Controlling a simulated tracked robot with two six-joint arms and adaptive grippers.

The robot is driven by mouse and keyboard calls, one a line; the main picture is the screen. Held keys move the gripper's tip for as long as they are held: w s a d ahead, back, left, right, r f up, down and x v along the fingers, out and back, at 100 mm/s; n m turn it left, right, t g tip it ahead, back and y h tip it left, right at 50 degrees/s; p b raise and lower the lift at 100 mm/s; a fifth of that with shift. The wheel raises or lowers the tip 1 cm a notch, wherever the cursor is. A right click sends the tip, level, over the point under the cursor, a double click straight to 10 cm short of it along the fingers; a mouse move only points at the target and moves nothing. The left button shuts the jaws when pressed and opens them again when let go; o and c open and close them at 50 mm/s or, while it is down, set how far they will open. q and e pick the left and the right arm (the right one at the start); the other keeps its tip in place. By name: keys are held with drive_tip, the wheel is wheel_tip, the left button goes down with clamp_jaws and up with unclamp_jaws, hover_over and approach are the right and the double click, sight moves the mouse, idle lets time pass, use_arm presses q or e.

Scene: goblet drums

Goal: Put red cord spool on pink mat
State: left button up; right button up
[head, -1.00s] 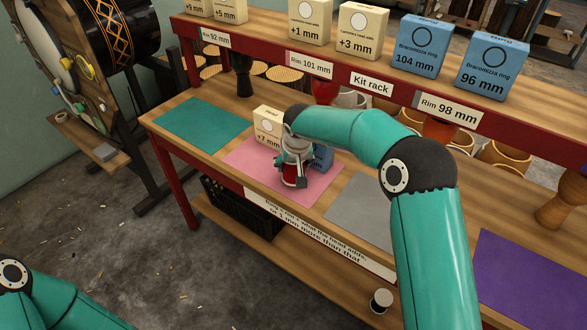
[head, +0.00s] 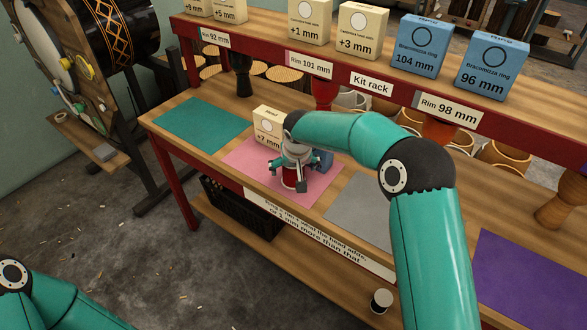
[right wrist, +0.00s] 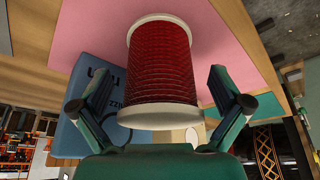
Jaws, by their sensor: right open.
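The red cord spool (head: 290,178), with pale end flanges, stands on the pink mat (head: 247,170). It also shows large in the right wrist view (right wrist: 160,65), over the mat's pink surface (right wrist: 90,30). My right gripper (head: 292,172) is at the spool, its fingers spread apart. In the right wrist view the open fingers (right wrist: 160,95) lie on either side of the spool, with gaps between them and it. My left gripper is out of view; only part of my left arm shows at the lower left.
A cream +7 mm box (head: 267,125) and a blue box (head: 325,159) stand on the pink mat behind the spool. The teal mat (head: 203,125), grey mat (head: 358,208) and purple mat (head: 530,275) are bare where visible. The kit rack (head: 371,86) runs above the bench.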

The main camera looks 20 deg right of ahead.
drive_tip(key=v, duration=1.1)
drive_tip(key=shift+r, duration=0.3)
drive_tip(key=shift+s, duration=0.1)
